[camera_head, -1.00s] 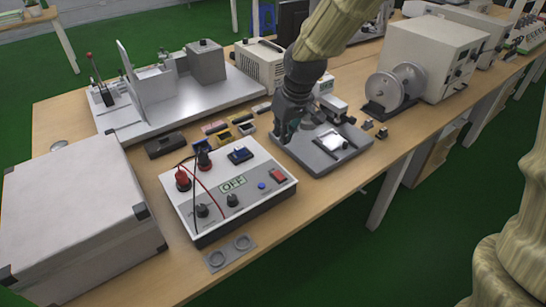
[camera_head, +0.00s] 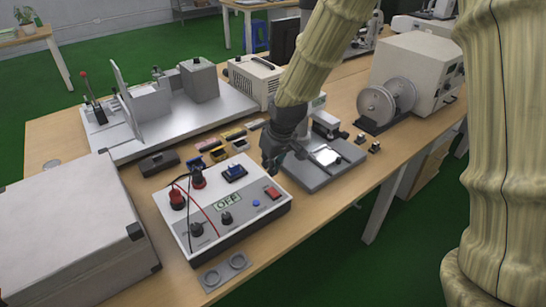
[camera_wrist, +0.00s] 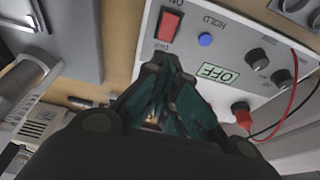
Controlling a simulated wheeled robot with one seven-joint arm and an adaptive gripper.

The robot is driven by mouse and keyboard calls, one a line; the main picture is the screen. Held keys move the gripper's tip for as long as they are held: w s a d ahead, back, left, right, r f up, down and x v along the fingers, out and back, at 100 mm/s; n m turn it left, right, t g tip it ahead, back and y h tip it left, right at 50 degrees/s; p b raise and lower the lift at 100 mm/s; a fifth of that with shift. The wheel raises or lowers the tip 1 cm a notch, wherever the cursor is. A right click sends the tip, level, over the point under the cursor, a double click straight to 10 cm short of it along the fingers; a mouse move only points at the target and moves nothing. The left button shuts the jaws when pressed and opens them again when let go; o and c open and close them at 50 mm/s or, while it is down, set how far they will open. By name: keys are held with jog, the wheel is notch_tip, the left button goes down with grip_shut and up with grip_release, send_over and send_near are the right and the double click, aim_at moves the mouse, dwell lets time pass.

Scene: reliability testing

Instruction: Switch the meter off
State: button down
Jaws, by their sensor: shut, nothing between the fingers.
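The meter (camera_head: 241,219) is a white box on the table, and its display (camera_head: 228,201) reads OFF. Its red rocker switch (camera_head: 271,192) is near the right edge, beside a small blue button (camera_head: 256,203). In the wrist view the red switch (camera_wrist: 170,25) has ON printed at one end, and the blue button (camera_wrist: 205,39) is marked HOLD. My gripper (camera_head: 268,168) is shut and empty over the meter's back right part. In the wrist view its tips (camera_wrist: 163,64) show just below the switch's end; I cannot tell the height between them.
Red and black leads are plugged into the meter (camera_head: 177,197). A grey plate fixture (camera_head: 310,178) stands close to its right. A large pale case (camera_head: 65,235) is at the left, and a metal rig (camera_head: 215,115) is behind. Small blocks lie behind the meter.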

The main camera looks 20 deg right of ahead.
aim_at(273, 193)
jog(key=shift+s+d+p+x, duration=0.1)
jog(key=shift+s+x, duration=0.1)
jog(key=shift+x, duration=0.95)
jog(key=shift+s+d+p+x, duration=0.1)
jog(key=shift+s+p+x, duration=0.05)
jog(key=shift+x, duration=1)
jog(key=shift+s+p+x, duration=0.1)
jog(key=shift+s+x, duration=0.1)
jog(key=shift+x, duration=0.9)
jog(key=shift+f, duration=0.2)
jog(key=shift+d, duration=0.1)
